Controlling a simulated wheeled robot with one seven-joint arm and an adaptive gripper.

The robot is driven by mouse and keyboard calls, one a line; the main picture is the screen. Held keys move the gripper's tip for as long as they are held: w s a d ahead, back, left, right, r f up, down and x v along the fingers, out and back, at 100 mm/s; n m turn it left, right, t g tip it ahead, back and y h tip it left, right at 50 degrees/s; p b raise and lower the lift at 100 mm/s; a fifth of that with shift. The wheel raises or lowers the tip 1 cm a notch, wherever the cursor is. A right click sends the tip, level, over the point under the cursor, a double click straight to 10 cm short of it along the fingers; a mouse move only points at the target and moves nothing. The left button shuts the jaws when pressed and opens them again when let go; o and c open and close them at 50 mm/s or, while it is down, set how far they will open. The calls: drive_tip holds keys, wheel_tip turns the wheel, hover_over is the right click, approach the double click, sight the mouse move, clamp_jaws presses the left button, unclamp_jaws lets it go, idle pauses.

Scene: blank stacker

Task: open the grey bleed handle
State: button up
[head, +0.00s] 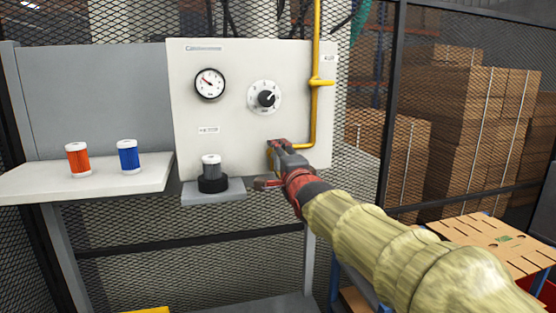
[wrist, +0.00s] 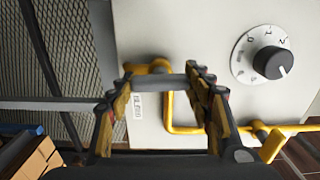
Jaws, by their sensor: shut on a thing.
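The grey bleed handle (wrist: 162,82) is a short grey bar at the end of the yellow pipe, low on the white panel. It lies crosswise between the fingertips of my gripper (wrist: 160,78) in the wrist view, and the gripper is shut on it. In the head view my gripper (head: 276,164) is at the lower right of the panel and largely hides the handle. The exact turn of the handle is hard to tell.
The white panel (head: 228,105) carries a gauge (head: 209,83) and a black dial (head: 266,98). A yellow pipe (head: 316,120) runs down its right side. Orange (head: 78,160) and blue (head: 129,157) canisters stand on the left shelf.

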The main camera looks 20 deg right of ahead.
drive_tip(key=shift+m, duration=0.4)
drive_tip(key=o, duration=1.2)
drive_tip(key=shift+s, duration=0.1)
drive_tip(key=s, duration=1.1)
drive_tip(key=shift+s, duration=0.4)
